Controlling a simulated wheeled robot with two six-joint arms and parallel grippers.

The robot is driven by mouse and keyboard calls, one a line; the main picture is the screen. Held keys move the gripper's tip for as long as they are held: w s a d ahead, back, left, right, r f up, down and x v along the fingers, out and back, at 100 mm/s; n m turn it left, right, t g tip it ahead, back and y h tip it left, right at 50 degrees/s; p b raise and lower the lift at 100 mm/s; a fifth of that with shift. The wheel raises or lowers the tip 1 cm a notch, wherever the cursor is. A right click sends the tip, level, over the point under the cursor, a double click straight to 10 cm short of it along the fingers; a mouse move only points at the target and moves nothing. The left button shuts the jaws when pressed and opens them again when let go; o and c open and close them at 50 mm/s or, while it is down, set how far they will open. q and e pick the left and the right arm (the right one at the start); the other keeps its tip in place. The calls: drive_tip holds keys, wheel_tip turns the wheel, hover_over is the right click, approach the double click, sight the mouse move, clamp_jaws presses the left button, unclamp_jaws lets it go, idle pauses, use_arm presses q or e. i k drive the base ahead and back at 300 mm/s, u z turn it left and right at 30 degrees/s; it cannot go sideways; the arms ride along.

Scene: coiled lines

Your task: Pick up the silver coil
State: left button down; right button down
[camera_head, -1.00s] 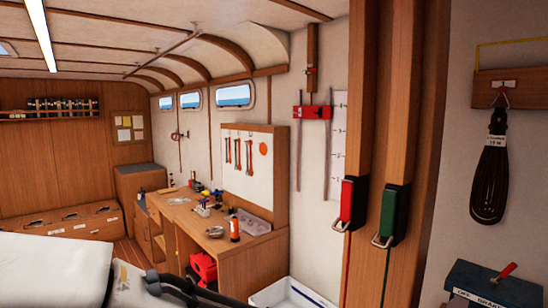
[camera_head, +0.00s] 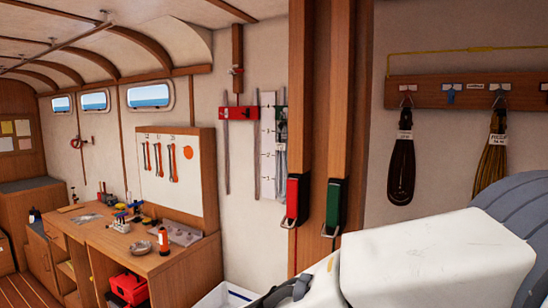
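No coil that is clearly silver shows. A dark brown coil (camera_head: 401,172) with a white tag hangs from a hook on the wooden rail at right. A yellow-brown coil (camera_head: 491,160) with a white tag hangs on the same rail, its lower end close behind my white arm link. A narrow grey bundle (camera_head: 281,165) hangs beside the wall scale, partly hidden by the wooden post; I cannot tell whether it is a coil. Neither of my grippers is in view.
The wooden rail (camera_head: 430,92) runs out of view at right. A wooden post (camera_head: 346,100) carries a red-handled clip (camera_head: 293,198) and a green-handled clip (camera_head: 334,208). A cluttered workbench (camera_head: 150,262) stands at left. My white arm part fills the lower right.

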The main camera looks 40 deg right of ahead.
sight(281, 176)
drive_tip(key=u, duration=0.05)
drive_tip(key=i, duration=1.65)
drive_tip(key=z, duration=1.7)
drive_tip(key=k, duration=1.1)
drive_tip(key=u, duration=0.9)
drive_tip(key=i, duration=1.6)
drive_tip(key=z, duration=0.55)
